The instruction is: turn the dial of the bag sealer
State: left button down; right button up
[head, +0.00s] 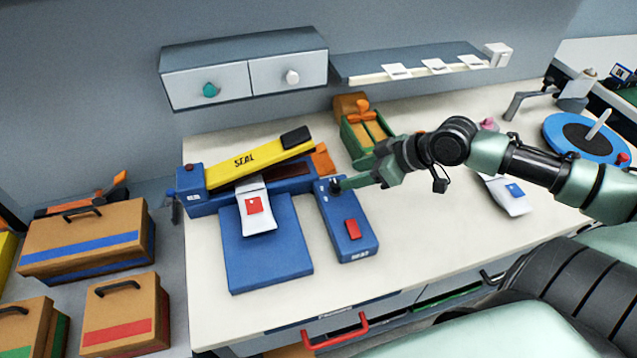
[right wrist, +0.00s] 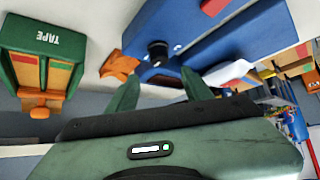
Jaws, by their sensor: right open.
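The bag sealer (head: 207,204) stands on the white table, blue with a yellow arm (head: 258,162) marked SEAL that is raised at an angle. Its blue control box (head: 345,225) sits at its right, with a red switch and a black dial (head: 335,186) at the far end. The dial also shows in the right wrist view (right wrist: 158,50). My right gripper (head: 345,184) is at the dial in the head view. In the right wrist view its open fingers (right wrist: 160,90) point toward the dial, which appears between and beyond the tips. Contact is unclear. My left gripper is not in view.
A white bag with a red label (head: 256,207) lies over the sealer's front and blue platform (head: 268,262). A green tape dispenser (head: 365,135) stands behind the control box. A white pouch (head: 507,197) lies to the right. Drawers (head: 245,75) hang above the back.

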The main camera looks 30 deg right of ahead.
aim_at(337, 183)
jog(key=shift+s+f+b, duration=0.15)
jog(key=shift+f+b, duration=0.2)
jog(key=shift+f, duration=0.3)
jog(key=x, duration=0.4)
jog(key=shift+f, duration=0.1)
jog(key=shift+w+a+f, duration=0.15)
jog(key=shift+w+f, duration=0.1)
jog(key=shift+w, duration=0.15)
jog(key=shift+w+a+f, duration=0.1)
jog(key=shift+f, duration=0.1)
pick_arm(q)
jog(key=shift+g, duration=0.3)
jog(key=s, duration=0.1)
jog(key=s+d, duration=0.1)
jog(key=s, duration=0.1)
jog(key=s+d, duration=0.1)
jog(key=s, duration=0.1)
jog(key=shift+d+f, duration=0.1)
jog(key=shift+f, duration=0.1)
pick_arm(e)
grip_shut()
